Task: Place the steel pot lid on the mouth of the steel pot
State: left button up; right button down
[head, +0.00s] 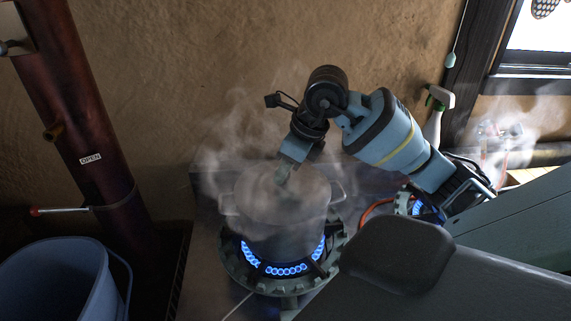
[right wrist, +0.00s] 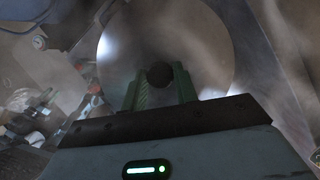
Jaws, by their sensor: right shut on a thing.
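The steel pot (head: 262,228) stands on a burner with blue flames, wrapped in steam, its two side handles showing. My right gripper (head: 283,177) comes down over the mouth of the pot from above. In the right wrist view, the green fingers of my right gripper (right wrist: 160,78) are shut on the dark knob of the steel pot lid (right wrist: 205,55), a pale round disc. In the head view the lid (head: 300,188) shows at the pot's mouth, blurred by steam. I cannot tell whether it touches the rim. My left gripper is not in view.
The lit burner (head: 288,284) is under the pot. A second lit burner (head: 416,207) is to the right, under my right arm. A blue bucket (head: 55,283) and a dark red pipe (head: 92,135) are at the left. A spray bottle (head: 436,115) stands by the wall.

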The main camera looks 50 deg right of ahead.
jog(key=shift+f, duration=0.25)
jog(key=c, duration=1.1)
grip_release()
jog(key=shift+r, duration=0.1)
jog(key=shift+r, duration=0.45)
jog(key=v, duration=1.1)
jog(key=shift+s+r+p, duration=0.15)
jog(key=shift+s+p, duration=0.1)
jog(key=shift+p, duration=0.15)
